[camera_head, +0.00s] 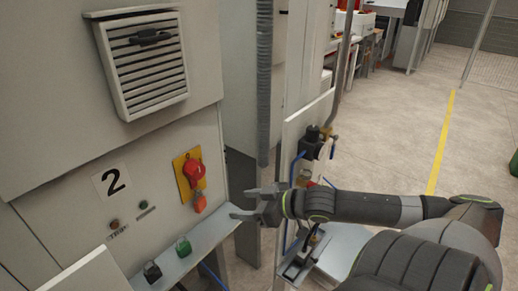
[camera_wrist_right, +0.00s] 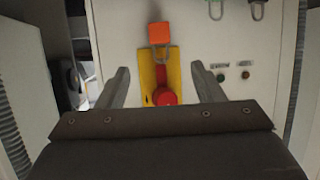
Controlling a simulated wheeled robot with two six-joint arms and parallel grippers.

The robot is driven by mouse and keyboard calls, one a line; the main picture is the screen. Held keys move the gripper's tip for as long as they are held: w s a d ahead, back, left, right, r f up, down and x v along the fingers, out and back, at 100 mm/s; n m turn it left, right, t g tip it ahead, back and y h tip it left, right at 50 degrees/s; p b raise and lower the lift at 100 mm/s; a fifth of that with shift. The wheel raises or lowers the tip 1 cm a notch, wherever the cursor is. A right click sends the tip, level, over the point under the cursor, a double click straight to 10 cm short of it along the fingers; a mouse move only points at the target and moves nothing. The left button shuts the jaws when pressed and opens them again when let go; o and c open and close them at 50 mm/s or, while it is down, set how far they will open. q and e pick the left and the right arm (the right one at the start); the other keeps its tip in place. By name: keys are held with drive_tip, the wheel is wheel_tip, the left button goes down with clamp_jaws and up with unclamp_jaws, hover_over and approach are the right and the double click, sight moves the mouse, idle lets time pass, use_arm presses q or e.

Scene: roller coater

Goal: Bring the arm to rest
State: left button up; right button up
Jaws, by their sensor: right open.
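My right arm comes in from the right in the head view, and its gripper (camera_head: 246,204) is open and empty, pointing at the machine's panel. In the right wrist view the two fingers (camera_wrist_right: 158,88) stand apart, with the yellow plate (camera_wrist_right: 146,78) and red switch (camera_wrist_right: 164,97) seen between them, beyond the fingertips. An orange padlock (camera_wrist_right: 160,34) hangs at the switch. In the head view the red switch (camera_head: 194,169) and orange padlock (camera_head: 200,202) are left of the gripper, with a gap between. My left gripper is not in view.
A narrow shelf (camera_head: 205,246) below the panel carries a black padlock (camera_head: 152,271) and a green padlock (camera_head: 183,246). A grey conduit (camera_head: 264,80) stands behind the gripper. Open floor (camera_head: 390,150) lies at right.

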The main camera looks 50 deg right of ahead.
drive_tip(key=p+v, duration=0.2)
drive_tip(key=v, duration=0.1)
drive_tip(key=shift+s+r+p, duration=0.1)
drive_tip(key=shift+s+p, duration=0.15)
drive_tip(key=shift+p, duration=0.1)
